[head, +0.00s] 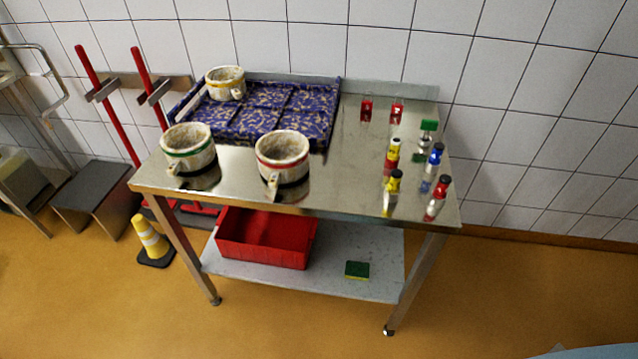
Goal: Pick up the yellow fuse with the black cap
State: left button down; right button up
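Several small fuse-like pieces stand on the right part of the steel table (345,165). A yellow one with a black cap (393,184) stands near the front edge. Behind it is another piece with yellow on top and red lower down (392,152); its top looks dark too, but it is too small to be sure. To the right are a blue piece with a dark top (435,157) and, nearer the front, a red and white piece with a dark top (440,190). Neither of my grippers is in view.
A blue patterned tray (262,112) holds a yellow-banded mug-like mould (226,83). Green-banded (190,150) and red-banded (283,158) ones stand in front. Two red pieces (366,110) and a green-topped item (427,130) stand behind the fuses. A red bin (265,243) sits below.

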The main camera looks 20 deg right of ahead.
aim_at(396, 174)
jog(key=u, duration=0.75)
jog(key=i, duration=1.35)
jog(key=z, duration=2.3)
